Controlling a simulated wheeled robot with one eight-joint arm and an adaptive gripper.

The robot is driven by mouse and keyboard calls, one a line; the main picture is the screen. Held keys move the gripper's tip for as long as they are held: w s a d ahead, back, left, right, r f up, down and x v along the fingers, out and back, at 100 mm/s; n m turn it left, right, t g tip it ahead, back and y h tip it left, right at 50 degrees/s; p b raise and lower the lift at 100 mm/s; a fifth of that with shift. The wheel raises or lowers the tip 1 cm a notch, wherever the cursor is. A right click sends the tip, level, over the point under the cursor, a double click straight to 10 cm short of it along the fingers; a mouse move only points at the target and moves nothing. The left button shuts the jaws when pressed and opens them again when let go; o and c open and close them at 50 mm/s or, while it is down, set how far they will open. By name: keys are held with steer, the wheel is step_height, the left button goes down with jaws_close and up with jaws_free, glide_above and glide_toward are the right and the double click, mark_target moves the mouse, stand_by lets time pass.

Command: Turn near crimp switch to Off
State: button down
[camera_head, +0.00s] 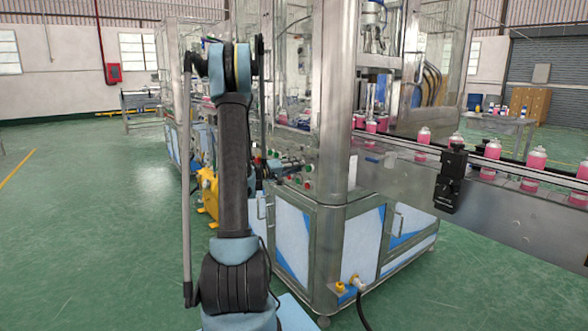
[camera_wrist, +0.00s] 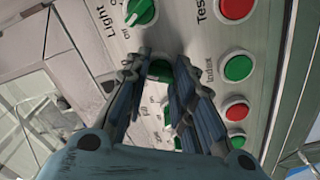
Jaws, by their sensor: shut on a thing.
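In the wrist view, a tilted control panel (camera_wrist: 200,45) fills the middle. My gripper (camera_wrist: 160,74) is at the panel, its two fingers on either side of a green switch (camera_wrist: 159,69) and shut on it. The fingers hide much of this switch and its label, so I cannot read its name or setting. Another green-and-white switch (camera_wrist: 140,12), by the word "Light", is at the top. In the head view the panel's small buttons (camera_head: 308,184) show on the machine, and my fingertips are too small to make out.
Green buttons (camera_wrist: 238,68) and red buttons (camera_wrist: 236,109) sit close to the right finger. A steel machine post (camera_head: 334,110) stands right of my arm. A conveyor (camera_head: 490,200) with pink cans runs at the right. Green floor (camera_head: 90,230) is clear at the left.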

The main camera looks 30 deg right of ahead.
steer(key=shift+f+n, duration=0.1)
steer(key=shift+n, duration=0.5)
steer(key=n, duration=1)
steer(key=shift+f, duration=0.1)
steer(key=shift+n, duration=0.4)
stand_by(0.3)
steer(key=c, duration=1.4)
jaws_free()
steer(key=shift+o, duration=0.2)
steer(key=shift+a, duration=0.1)
steer(key=a, duration=1.1)
steer(key=shift+s+a, duration=0.4)
